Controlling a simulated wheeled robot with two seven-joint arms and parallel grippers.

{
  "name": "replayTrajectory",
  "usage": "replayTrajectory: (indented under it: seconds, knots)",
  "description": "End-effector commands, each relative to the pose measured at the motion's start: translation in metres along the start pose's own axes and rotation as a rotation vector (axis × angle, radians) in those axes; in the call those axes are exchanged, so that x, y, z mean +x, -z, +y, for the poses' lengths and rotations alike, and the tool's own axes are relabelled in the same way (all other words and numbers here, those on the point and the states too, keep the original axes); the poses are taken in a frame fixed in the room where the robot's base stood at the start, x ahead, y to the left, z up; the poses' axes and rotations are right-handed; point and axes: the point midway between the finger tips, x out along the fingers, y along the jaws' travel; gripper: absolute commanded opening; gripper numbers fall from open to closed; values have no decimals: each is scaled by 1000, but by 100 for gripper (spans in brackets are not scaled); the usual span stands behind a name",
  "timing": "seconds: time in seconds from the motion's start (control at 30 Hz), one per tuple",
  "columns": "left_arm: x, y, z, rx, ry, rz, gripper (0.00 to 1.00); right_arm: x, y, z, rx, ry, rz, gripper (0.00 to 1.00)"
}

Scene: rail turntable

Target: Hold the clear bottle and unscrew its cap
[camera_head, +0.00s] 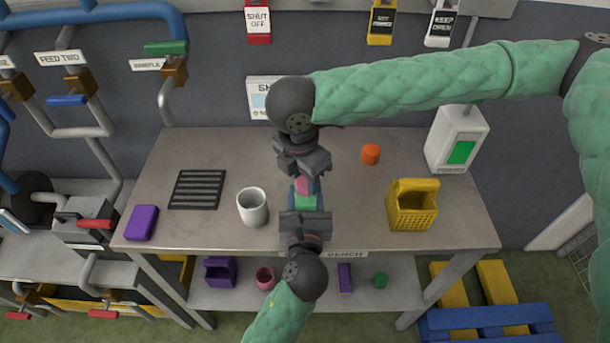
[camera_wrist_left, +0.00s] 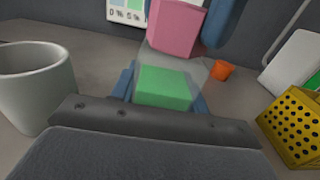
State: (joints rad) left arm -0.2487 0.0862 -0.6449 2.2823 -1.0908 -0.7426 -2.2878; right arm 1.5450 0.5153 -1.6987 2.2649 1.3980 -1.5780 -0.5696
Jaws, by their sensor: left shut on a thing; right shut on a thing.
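The clear bottle (camera_wrist_left: 186,66) shows see-through walls with a green block of content (camera_wrist_left: 163,88) inside; the green also shows in the head view (camera_head: 305,203). My left gripper (camera_head: 305,198) is shut around the bottle's lower part, its blue pads on both sides in the left wrist view. The pink cap (camera_wrist_left: 175,28) is at the bottle's top end, and it shows as a small patch in the head view (camera_head: 302,184). My right gripper (camera_head: 303,179) reaches down and is shut on the cap. I cannot tell whether the cap is still threaded on.
A white mug (camera_head: 252,207) stands left of the grippers on the grey bench (camera_head: 180,234). A black grille (camera_head: 197,190) and a purple block (camera_head: 141,222) lie farther left. An orange cylinder (camera_head: 370,154), a yellow basket (camera_head: 412,212) and a white dispenser (camera_head: 456,140) stand to the right.

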Motion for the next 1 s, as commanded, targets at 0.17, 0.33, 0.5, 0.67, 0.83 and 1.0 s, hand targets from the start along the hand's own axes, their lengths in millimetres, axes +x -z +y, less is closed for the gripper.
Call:
replayTrajectory:
  seconds: [0.17,0.33,0.5,0.67,0.83,1.0]
  knots:
    - [0,0,0,0,1,0,4,1,0,0,-159,-20,0,12]
    - [0,0,0,0,1,0,4,1,0,0,-221,-26,0,12]
    - [0,0,0,0,1,0,4,1,0,0,-221,-26,0,12]
    - [0,0,0,0,1,0,4,1,0,0,-246,-30,0,12]
    - [0,0,0,0,1,0,4,1,-1,-1,-397,-49,0,12]
    - [0,0,0,0,1,0,4,1,-1,-1,-564,-69,1,12]
